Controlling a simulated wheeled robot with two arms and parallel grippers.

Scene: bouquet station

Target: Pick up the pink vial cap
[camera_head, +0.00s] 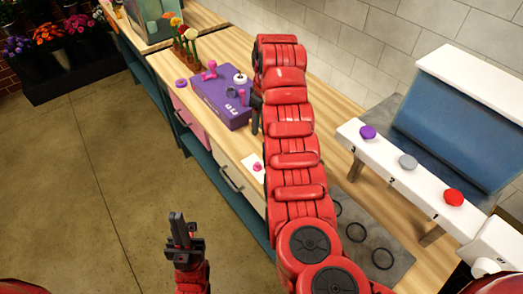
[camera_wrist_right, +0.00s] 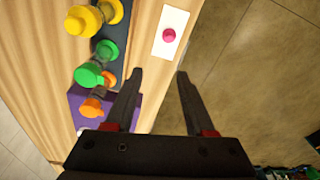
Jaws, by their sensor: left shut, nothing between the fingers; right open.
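The pink vial cap (camera_wrist_right: 169,36) lies on a white card (camera_wrist_right: 164,46) near the wooden counter's edge in the right wrist view. The pink cap also shows in the head view (camera_head: 257,167), beside my right arm, which partly covers the card. My right gripper (camera_wrist_right: 159,75) is open and empty, with the cap beyond its fingertips and not touching them. In the head view my right gripper (camera_head: 256,112) is a dark shape beside the purple box, mostly hidden by its arm. My left gripper (camera_head: 176,218) is shut and empty, above the floor at the lower left.
Vials with yellow, green and orange caps (camera_wrist_right: 88,75) stand left of my right gripper in the wrist view. A purple box (camera_head: 222,100) stands on the counter. A white rack (camera_head: 408,180) with purple, grey and red knobs stands at the right.

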